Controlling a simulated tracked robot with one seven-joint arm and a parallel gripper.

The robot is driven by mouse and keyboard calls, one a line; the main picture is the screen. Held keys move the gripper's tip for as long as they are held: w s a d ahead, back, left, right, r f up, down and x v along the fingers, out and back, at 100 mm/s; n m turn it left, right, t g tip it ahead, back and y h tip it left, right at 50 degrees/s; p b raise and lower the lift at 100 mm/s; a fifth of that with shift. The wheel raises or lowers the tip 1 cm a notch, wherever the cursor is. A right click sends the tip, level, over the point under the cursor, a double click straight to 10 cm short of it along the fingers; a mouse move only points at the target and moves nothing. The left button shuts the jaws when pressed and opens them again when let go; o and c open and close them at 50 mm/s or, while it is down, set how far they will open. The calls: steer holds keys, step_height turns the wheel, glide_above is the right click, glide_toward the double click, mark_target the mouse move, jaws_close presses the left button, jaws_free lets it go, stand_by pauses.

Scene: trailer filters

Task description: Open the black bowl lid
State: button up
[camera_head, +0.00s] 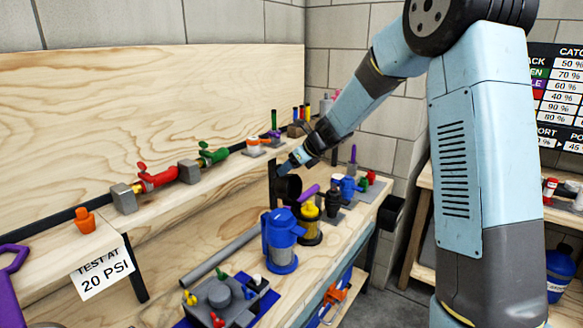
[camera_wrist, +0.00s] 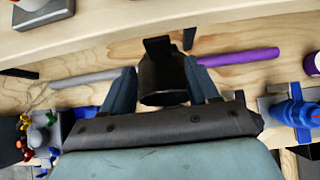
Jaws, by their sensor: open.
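A black cylindrical bowl (camera_head: 289,188) is beside the end of my arm in the head view, under the shelf edge. In the wrist view the black bowl (camera_wrist: 163,77) lies between my two fingers, with a black tab at its upper end. I cannot tell its lid apart from its body. My gripper (camera_head: 283,172) reaches down from the upper right in the head view. In the wrist view my gripper (camera_wrist: 160,70) is open, with one finger on each side of the bowl. I cannot tell whether either finger touches it.
A purple rod (camera_wrist: 240,58) and a grey pipe (camera_wrist: 92,77) lie on either side of the bowl. A blue filter housing (camera_head: 281,240) and a yellow-and-black one (camera_head: 309,224) stand in front. The shelf (camera_head: 200,177) with red and green valves is above.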

steer(key=v, duration=1.3)
steer(key=shift+d+r, duration=0.2)
steer(key=shift+d, duration=0.05)
steer(key=shift+s, duration=0.1)
